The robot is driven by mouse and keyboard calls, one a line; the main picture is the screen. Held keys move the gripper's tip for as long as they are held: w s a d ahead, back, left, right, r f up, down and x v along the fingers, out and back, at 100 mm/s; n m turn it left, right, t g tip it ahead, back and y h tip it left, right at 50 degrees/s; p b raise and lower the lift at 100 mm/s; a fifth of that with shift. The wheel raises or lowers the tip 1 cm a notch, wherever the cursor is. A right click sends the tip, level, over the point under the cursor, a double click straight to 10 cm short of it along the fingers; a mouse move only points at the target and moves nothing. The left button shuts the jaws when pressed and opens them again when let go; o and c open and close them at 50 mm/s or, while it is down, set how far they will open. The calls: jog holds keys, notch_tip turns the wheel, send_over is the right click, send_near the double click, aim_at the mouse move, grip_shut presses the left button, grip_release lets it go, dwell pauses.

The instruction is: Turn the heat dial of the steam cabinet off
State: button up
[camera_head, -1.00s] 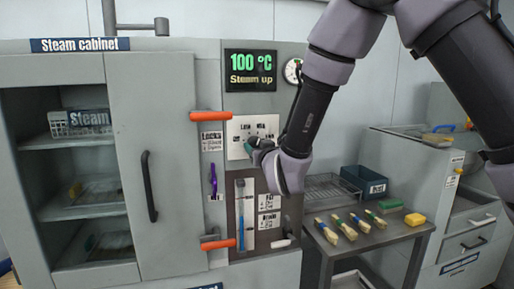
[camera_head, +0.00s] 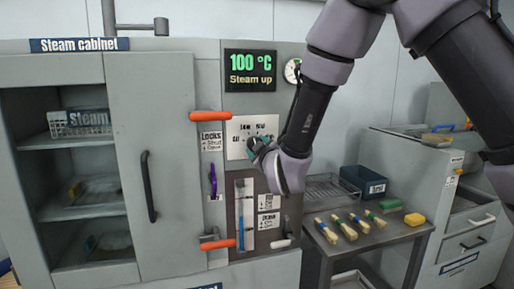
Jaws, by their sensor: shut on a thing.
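The steam cabinet (camera_head: 180,120) stands on the left, with a sign reading "Steam cabinet" at its top left. Its display (camera_head: 250,70) reads "100 °C Steam up". The heat dial's white plate (camera_head: 237,133) is below the display, with small labels around its upper part. My gripper (camera_head: 257,147) is at the lower right of this plate and shut on the heat dial. The dial itself is mostly hidden by my gripper and wrist, so its pointer cannot be read.
Orange lock handles (camera_head: 211,117) stick out left of the dial plate and lower down. A blue-handled lever (camera_head: 241,213) is below.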

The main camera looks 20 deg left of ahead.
jog(key=n, duration=1)
jog(key=shift+r+n, duration=0.1)
jog(key=shift+n, duration=0.3)
dwell(0.3)
jog(key=o, duration=1.4)
jog(key=shift+c, duration=0.2)
jog(key=v, duration=1.1)
